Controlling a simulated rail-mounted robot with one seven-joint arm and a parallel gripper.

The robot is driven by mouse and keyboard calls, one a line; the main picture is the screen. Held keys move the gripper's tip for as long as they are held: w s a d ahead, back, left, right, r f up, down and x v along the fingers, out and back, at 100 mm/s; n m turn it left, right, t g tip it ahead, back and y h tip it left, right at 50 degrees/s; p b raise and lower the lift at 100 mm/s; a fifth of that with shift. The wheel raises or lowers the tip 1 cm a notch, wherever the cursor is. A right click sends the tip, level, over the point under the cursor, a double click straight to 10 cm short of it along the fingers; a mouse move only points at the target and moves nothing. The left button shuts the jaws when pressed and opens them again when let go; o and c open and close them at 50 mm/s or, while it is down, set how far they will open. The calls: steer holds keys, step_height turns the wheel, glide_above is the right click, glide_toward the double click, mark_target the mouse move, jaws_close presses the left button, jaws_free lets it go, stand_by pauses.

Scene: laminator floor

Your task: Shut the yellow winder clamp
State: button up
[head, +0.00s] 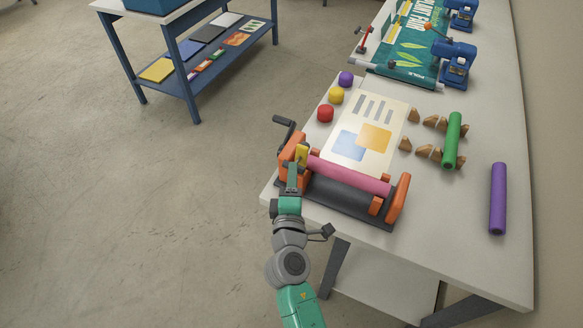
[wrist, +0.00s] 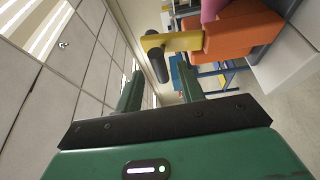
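The yellow winder clamp (head: 302,154) is at the left end of the orange-framed winder, beside the pink roller (head: 350,175). In the wrist view the yellow clamp (wrist: 178,41) juts from the orange end block (wrist: 240,35). A dark cylindrical handle (wrist: 156,62) shows at its outer end. I cannot tell the clamp's exact angle against the roller. My gripper (head: 291,172) is just in front of the winder's left end, close to the clamp. In the wrist view my gripper (wrist: 160,88) has its two green fingers apart, with nothing clearly held. The handle appears just beyond the fingertips.
A dark crank (head: 284,122) sticks out left of the winder. A printed sheet (head: 368,135) lies behind the roller. Red (head: 325,113), yellow (head: 336,95) and purple (head: 345,78) knobs stand nearby. Green (head: 452,140) and purple (head: 498,198) rolls are to the right.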

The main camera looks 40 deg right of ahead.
steer(key=shift+x, duration=2)
jaws_close()
steer(key=shift+r, duration=0.15)
